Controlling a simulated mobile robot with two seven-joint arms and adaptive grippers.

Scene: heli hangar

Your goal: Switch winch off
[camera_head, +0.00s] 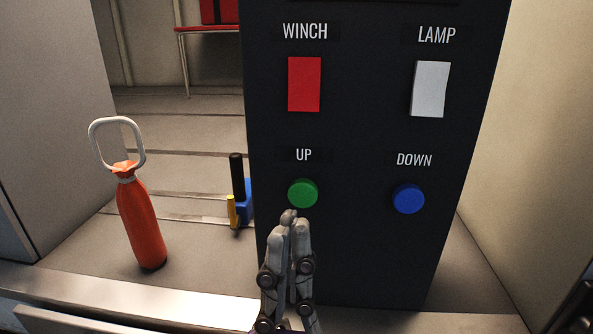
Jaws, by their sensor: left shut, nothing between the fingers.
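A black control panel (352,130) stands upright in front of me. Its red WINCH rocker switch (304,84) is at the upper left, under the WINCH label. My left gripper (289,216) is shut and empty, pointing up in front of the panel's lower left. Its fingertips appear just below the green UP button (302,193), well below the red switch. I cannot tell whether they touch the panel. Which way the switch is tipped is not clear. A dark piece at the lower right edge may be part of my right arm; no right gripper fingers show.
A white LAMP switch (431,89) and a blue DOWN button (408,198) are on the panel's right side. An orange bottle-shaped object with a white loop handle (142,222) stands left. A small blue, yellow and black item (241,201) is beside the panel.

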